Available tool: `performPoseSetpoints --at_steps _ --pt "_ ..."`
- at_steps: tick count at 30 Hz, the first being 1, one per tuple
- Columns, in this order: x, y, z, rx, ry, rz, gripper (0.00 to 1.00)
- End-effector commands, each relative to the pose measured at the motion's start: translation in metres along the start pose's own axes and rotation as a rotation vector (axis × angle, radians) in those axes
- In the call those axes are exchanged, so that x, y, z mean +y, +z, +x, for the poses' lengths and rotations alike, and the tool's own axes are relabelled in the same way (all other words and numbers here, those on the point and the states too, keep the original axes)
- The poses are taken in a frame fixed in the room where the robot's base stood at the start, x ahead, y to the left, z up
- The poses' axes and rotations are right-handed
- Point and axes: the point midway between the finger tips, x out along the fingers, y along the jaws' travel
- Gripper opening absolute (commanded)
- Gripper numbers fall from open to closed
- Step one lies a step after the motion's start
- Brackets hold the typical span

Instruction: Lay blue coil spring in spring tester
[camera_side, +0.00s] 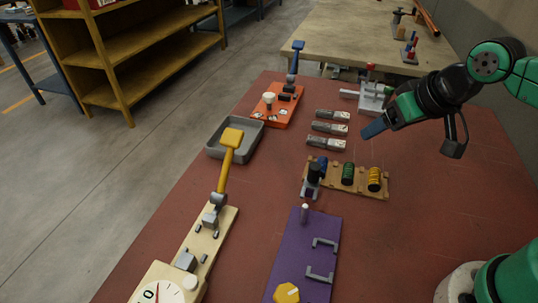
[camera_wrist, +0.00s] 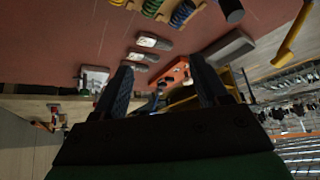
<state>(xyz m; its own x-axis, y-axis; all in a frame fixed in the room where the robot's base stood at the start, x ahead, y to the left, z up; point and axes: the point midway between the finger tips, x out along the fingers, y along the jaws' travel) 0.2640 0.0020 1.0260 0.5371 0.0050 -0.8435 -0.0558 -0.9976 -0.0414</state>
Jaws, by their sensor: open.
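The blue coil spring (camera_side: 321,162) is at the left end of a wooden holder (camera_side: 333,189), partly hidden in the side view by a dark upright part in front. It also shows at the top edge of the wrist view (camera_wrist: 182,13). The spring tester appears to be the cream board (camera_side: 222,232) with a dial (camera_side: 158,291), small grey blocks and a raised yellow lever (camera_side: 231,150). My gripper (camera_side: 414,140) is open and empty, above the table's right side, behind and to the right of the holder. Its spread fingers show in the wrist view (camera_wrist: 164,78).
A green spring (camera_side: 348,173) and a yellow spring (camera_side: 374,179) share the holder. A purple board (camera_side: 298,245) with grey handles lies in front. A grey tray (camera_side: 235,140), an orange fixture (camera_side: 276,107) and flat grey pieces (camera_side: 328,128) lie farther back. Bare table lies at right.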

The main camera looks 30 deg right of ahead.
Motion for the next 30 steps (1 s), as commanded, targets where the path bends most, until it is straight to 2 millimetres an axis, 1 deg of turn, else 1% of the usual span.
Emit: performPoseSetpoints --at_steps 1,5,9,13,18,21,26,30 --pt "-0.002 -0.006 0.002 -0.031 0.000 0.037 0.67" --pt "-0.009 -0.021 0.016 -0.145 0.014 0.183 0.67" --pt "-0.018 -0.033 0.039 -0.273 0.056 0.347 0.67" --pt "-0.026 -0.038 0.066 -0.381 0.116 0.488 0.67" --pt "-0.033 -0.037 0.097 -0.479 0.196 0.628 0.67" --pt "-0.036 -0.034 0.108 -0.511 0.228 0.673 0.67" --pt "-0.037 -0.030 0.118 -0.527 0.246 0.699 0.67" --pt "-0.036 -0.020 0.133 -0.526 0.246 0.699 0.67"
